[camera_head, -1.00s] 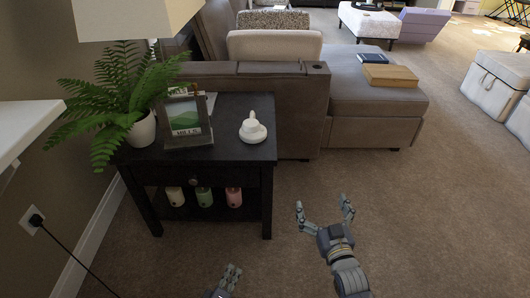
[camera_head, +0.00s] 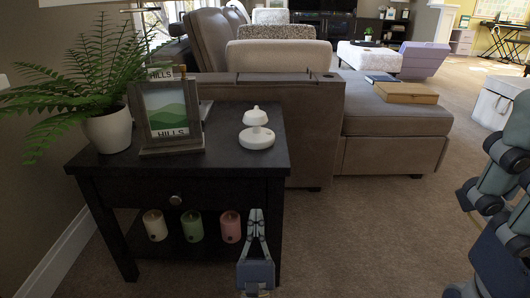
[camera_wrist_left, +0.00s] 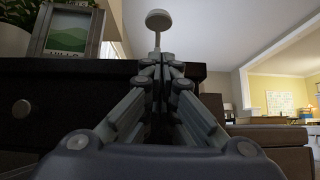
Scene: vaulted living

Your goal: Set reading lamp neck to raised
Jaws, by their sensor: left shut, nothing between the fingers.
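The reading lamp (camera_head: 257,131) is small and white, with a round base and a small head on a short neck. It stands upright near the right side of the dark side table (camera_head: 180,172). In the left wrist view its round head (camera_wrist_left: 158,19) and thin stem rise above the table edge, with the base hidden. My left gripper (camera_head: 256,213) is shut and empty, pointing up in front of the table, below the lamp and apart from it. My right gripper (camera_head: 488,190) is at the right edge, partly cut off; its jaw state is unclear.
A picture frame (camera_head: 168,115) and a potted fern (camera_head: 108,131) stand on the table left of the lamp. Several candles, including a pink one (camera_head: 230,227), sit on its lower shelf. A brown sofa (camera_head: 315,125) is close behind and right. Carpet is open to the right.

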